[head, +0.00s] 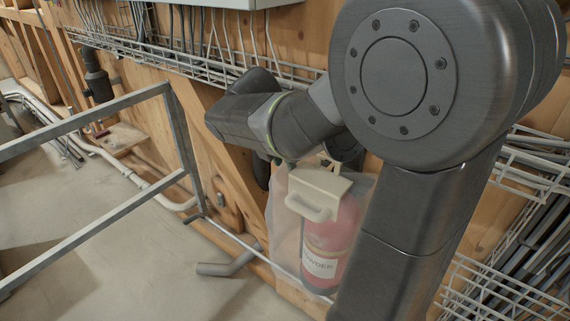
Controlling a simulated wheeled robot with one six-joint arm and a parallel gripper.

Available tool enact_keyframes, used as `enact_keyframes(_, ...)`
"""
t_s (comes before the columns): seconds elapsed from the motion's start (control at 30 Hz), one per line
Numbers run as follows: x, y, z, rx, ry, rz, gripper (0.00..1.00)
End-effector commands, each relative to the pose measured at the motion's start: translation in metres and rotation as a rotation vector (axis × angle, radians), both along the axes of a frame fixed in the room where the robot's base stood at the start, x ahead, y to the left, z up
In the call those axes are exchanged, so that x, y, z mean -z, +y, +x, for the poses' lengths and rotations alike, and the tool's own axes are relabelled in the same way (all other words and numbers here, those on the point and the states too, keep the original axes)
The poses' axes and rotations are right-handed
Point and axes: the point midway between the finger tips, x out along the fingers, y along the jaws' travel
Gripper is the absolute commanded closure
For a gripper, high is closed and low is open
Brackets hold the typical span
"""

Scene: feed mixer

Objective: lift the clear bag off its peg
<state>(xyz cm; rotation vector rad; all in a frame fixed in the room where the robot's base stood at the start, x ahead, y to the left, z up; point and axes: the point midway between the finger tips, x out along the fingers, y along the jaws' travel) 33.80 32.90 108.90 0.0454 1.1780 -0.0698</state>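The clear bag (284,232) hangs against the wooden wall at the lower middle of the head view. It is see-through, and a red cylinder (338,232) with a white label ending in "WDER" shows through or behind it. A cream block with a curved handle (313,195) is at the top of the bag. I cannot make out the peg itself. My wrist is just above and left of the bag's top. A dark part, perhaps of my gripper (262,172), hangs below it beside the bag's upper left edge. My fingertips are not clear, so I cannot tell whether they touch the bag.
My arm covers the right middle of the view. A grey metal frame (177,140) stands left of the bag. A wire tray (190,56) with cables runs along the wall above. Wire racks with rods (520,270) are at the right. The concrete floor at lower left is mostly clear.

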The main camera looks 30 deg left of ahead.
Motion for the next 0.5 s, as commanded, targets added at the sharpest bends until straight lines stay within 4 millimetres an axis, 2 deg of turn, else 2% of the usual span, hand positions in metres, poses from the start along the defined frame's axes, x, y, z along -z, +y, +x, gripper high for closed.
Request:
enact_keyframes(0.2,0.014,0.0,0.006,0.0,0.0,0.0,0.71)
enact_keyframes(0.5,0.016,0.0,0.006,0.0,0.0,0.001,0.73)
